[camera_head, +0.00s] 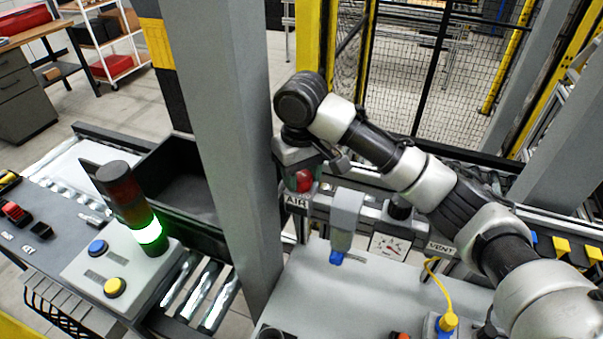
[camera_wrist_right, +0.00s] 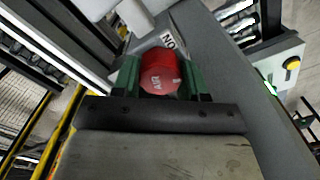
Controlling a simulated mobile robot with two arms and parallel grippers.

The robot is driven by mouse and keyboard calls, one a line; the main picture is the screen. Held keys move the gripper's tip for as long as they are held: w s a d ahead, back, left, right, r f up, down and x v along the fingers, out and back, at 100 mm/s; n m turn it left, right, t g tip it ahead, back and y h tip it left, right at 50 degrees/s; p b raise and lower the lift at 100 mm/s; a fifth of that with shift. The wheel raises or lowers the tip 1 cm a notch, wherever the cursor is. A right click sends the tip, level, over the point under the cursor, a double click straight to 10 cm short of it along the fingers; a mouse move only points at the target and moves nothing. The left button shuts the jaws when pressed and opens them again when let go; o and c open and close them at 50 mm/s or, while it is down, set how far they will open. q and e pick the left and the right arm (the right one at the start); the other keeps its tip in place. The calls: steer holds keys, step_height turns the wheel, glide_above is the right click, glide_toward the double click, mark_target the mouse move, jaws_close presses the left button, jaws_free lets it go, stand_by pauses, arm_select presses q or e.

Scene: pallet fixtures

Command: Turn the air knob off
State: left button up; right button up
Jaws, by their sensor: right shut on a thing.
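The red air knob (camera_head: 304,180) sits just above the label "AIR" on the panel beside the grey post. A label with "NO" visible (camera_wrist_right: 168,41) is partly hidden behind the knob. My left gripper is not in view.
A grey post (camera_head: 225,130) stands close left of the knob. A gauge (camera_head: 389,246) and a grey unit with a blue tip (camera_head: 345,222) are to the right. A signal tower (camera_head: 130,205) glows green at its base on a button box.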

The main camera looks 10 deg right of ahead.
mark_target(302, 174)
steer(key=shift+r, duration=0.15)
steer(key=o, duration=0.9)
steer(key=shift+o, duration=0.2)
step_height(302, 174, up, 11)
steer(key=b, duration=0.1)
steer(key=shift+f, duration=0.2)
